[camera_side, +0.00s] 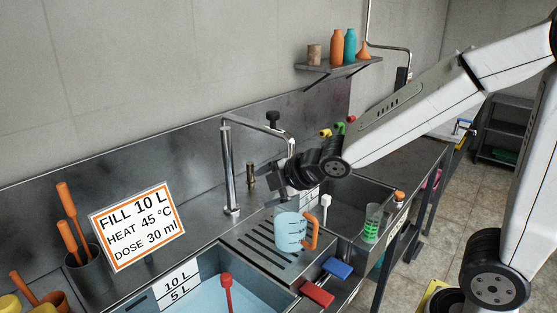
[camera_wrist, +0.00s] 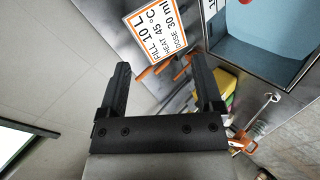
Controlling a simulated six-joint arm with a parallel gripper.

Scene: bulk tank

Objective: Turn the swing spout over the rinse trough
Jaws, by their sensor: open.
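The swing spout (camera_side: 258,126) is a chrome pipe on an upright post behind the counter. Its arm reaches right, with a black knob on top near its outer end. The down-turned tip is partly hidden by my gripper. My gripper (camera_side: 277,180) is open, just below the spout's outer end; I cannot tell whether they touch. In the wrist view my gripper (camera_wrist: 163,82) has its fingers spread, with nothing between them and no spout visible. The basin right of the drainboard, apparently the rinse trough (camera_side: 343,208), is partly covered by my wrist.
A blue measuring jug (camera_side: 289,232) stands on the slotted drainboard (camera_side: 262,250) below my gripper. The water-filled tank (camera_side: 205,297) is at front left; it also shows in the wrist view (camera_wrist: 262,35). A sign (camera_side: 136,226) and a pot of orange-handled tools (camera_side: 84,268) stand left.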

